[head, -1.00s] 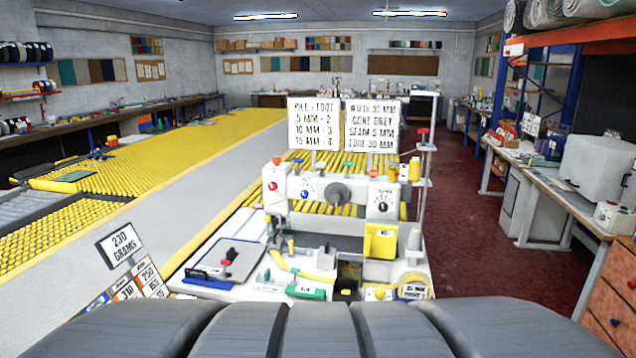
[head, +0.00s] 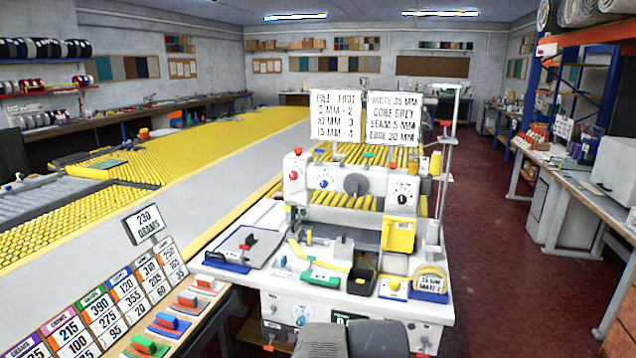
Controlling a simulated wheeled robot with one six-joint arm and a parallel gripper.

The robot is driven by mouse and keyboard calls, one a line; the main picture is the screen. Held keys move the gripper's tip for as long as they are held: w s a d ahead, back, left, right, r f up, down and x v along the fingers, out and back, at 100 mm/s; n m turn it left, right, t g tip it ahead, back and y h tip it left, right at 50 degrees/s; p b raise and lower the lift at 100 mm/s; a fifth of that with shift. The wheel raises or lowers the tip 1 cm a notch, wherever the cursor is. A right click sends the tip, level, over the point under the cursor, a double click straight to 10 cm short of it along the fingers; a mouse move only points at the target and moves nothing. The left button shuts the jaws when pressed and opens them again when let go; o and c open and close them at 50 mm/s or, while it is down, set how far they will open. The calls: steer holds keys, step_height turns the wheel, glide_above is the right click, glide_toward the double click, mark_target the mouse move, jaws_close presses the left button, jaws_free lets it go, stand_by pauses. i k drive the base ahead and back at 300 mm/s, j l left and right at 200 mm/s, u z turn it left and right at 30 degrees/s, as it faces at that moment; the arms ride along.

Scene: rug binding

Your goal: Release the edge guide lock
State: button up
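The binding machine (head: 322,207) stands on a white table in the middle of the head view. Its front carries a red knob, dials and a black handwheel. My gripper is not in view; grey parts, apparently mine, show at the bottom.
A sloped board of number cards (head: 110,312) and a bench with coloured blocks (head: 168,323) stand at front left. A bench (head: 580,190) lines the right; the red floor (head: 490,240) between is clear.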

mark_target(311, 257)
steer(key=i+j, duration=0.2)
steer(key=i, duration=0.3)
steer(key=i+j, duration=0.15)
steer(key=i, duration=0.3)
steer(key=i+j, duration=0.2)
steer(key=i, duration=0.3)
steer(key=i+j, duration=0.2)
steer(key=i, duration=0.25)
